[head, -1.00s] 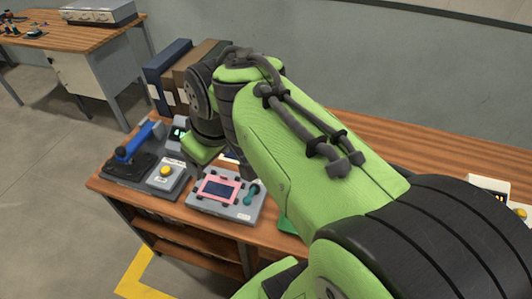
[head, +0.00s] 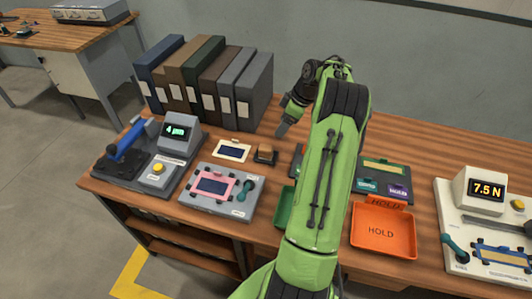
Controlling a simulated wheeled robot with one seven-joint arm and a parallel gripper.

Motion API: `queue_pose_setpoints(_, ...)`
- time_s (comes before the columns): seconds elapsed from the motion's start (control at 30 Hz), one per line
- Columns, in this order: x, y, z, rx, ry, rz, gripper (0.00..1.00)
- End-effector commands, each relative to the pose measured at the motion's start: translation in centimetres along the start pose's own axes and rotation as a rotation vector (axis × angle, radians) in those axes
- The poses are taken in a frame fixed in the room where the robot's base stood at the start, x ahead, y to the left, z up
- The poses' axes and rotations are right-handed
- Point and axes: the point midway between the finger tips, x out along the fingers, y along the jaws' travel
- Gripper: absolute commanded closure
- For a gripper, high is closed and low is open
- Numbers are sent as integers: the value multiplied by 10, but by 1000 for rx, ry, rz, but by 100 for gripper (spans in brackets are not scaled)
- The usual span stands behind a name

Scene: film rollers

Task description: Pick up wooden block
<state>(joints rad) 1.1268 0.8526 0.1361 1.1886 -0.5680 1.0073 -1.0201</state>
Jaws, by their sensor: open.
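A small brown wooden block (head: 265,150) with a dark lower part sits on the wooden bench, right of a white framed card (head: 232,150). My gripper (head: 284,129) hangs above the bench, a little right of and behind the block. It is open and holds nothing that I can see. Its fingers show small and partly from the side. My green arm reaches across the middle of the bench and hides part of a green tray (head: 284,207).
Several binders (head: 208,80) stand behind the block. A grey fixture with a pink frame (head: 212,186) and a "4 µm" gauge (head: 180,131) are at left. An orange HOLD tray (head: 382,232) and a "7.5 N" tester (head: 486,190) are at right.

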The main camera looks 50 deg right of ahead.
Motion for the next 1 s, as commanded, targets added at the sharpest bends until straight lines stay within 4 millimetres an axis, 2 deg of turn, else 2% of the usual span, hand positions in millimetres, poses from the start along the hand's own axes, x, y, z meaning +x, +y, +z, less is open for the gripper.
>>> queue_pose_setpoints(0.3, 79, -2, 0, 1, -2, -5, 32)
queue_pose_setpoints(0.4, 96, -1, -1, 1, -2, -4, 32)
queue_pose_setpoints(0.57, 109, -1, -1, 2, -2, -2, 32)
queue_pose_setpoints(0.8, 151, 1, -1, 1, -1, -4, 32)
queue_pose_setpoints(1.0, 153, 2, -2, 2, -2, 0, 32)
